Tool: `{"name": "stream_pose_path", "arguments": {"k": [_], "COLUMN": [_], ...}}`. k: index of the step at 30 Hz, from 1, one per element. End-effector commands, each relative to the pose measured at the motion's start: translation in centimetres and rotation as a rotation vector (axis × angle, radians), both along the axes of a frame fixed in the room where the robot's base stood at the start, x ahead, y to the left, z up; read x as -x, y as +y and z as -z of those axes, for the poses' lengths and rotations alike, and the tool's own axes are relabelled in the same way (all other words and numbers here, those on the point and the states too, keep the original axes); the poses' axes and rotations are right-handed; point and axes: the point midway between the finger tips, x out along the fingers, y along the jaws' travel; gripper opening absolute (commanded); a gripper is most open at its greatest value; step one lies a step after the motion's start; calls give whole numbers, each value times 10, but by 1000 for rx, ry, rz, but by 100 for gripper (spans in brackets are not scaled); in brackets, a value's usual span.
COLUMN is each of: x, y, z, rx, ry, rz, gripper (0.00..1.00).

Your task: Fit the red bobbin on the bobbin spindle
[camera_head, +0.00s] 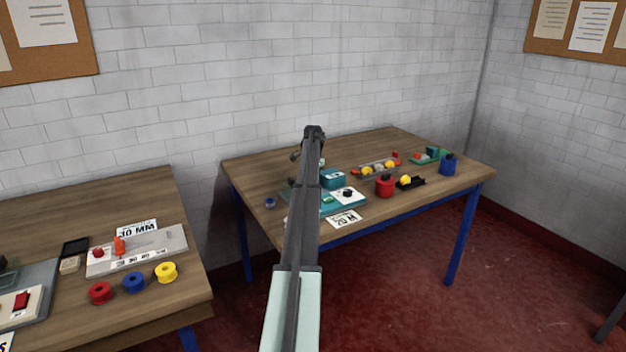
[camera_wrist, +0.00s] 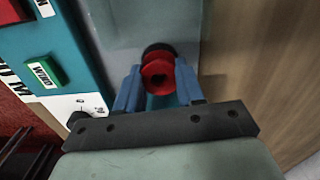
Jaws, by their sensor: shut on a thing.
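In the wrist view my gripper (camera_wrist: 158,78) has its two blue fingers shut on the red bobbin (camera_wrist: 158,68), one on each side. A dark round part (camera_wrist: 158,49) shows just behind the bobbin over a grey surface. It may belong to the spindle. I cannot tell whether the bobbin touches it or sits around it. In the head view my arm reaches over the far table and hides the bobbin and fingers.
A teal machine (camera_wrist: 85,75) with a green button (camera_wrist: 45,72) stands left of the fingers. Wood is bare on the right. On the far table stand red (camera_head: 384,188) and blue (camera_head: 448,165) pots. The near-left table (camera_head: 60,205) holds red, blue and yellow bobbins.

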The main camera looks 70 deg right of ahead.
Motion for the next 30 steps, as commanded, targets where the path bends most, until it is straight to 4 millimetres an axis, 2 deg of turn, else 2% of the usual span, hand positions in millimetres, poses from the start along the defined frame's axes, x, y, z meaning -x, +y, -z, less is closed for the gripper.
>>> {"name": "stream_pose_path", "arguments": {"k": [12, 13, 15, 21, 30], "x": [0, 0, 0, 0, 0], "y": [0, 0, 0, 0, 0], "z": [9, 8, 8, 8, 7], "rx": [0, 0, 0, 0, 0], "ry": [0, 0, 0, 0, 0], "rz": [0, 0, 0, 0, 0], "gripper": [9, 41, 47, 66, 68]}}
